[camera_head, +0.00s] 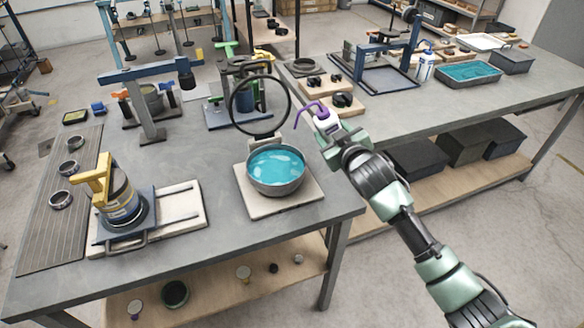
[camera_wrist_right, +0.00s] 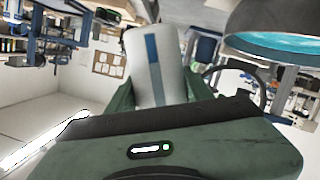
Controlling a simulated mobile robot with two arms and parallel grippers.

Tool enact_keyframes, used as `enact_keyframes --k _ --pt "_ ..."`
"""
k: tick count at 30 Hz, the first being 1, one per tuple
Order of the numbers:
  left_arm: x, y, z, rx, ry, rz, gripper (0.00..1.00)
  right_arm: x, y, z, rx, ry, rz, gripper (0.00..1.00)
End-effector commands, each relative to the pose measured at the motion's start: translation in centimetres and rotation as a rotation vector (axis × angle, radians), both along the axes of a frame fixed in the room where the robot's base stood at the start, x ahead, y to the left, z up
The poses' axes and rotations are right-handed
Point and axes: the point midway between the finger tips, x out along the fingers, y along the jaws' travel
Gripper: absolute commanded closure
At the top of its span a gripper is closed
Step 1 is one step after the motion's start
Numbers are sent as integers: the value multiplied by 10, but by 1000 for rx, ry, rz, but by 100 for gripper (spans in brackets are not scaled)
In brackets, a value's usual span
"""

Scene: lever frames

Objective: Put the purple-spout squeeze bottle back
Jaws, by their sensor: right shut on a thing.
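The purple-spout squeeze bottle (camera_head: 326,124) is white, and its curved purple spout points left in the head view. My right gripper (camera_head: 338,138) is shut on it and holds it above the table, just right of and behind the grey bowl of teal liquid (camera_head: 300,183). In the right wrist view the bottle's white body with a blue stripe (camera_wrist_right: 154,68) sits between my right gripper's green fingers (camera_wrist_right: 160,92). The bowl (camera_wrist_right: 262,17) is at the upper right there. My left gripper is not in view.
A round black hoop (camera_head: 233,108) stands behind the bowl. A yellow-handled device (camera_head: 118,203) is at the left. Another white bottle (camera_head: 424,69) stands on the right table (camera_head: 425,116) near a teal-filled tray (camera_head: 447,80). That table's front strip is clear.

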Motion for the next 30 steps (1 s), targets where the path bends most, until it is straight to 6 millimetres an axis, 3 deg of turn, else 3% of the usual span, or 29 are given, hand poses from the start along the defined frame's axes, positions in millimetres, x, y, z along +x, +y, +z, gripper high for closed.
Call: enact_keyframes --k 4,9,14,17,30 --pt "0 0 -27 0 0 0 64 -9 -22 34 150 23 -34 72" --pt "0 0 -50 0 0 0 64 -38 -37 75 316 79 -21 72" --pt "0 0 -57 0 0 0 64 -60 -41 90 380 114 6 72" --pt "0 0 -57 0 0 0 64 -64 -41 77 390 125 10 72" --pt "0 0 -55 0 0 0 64 -63 -41 -35 389 124 8 72"
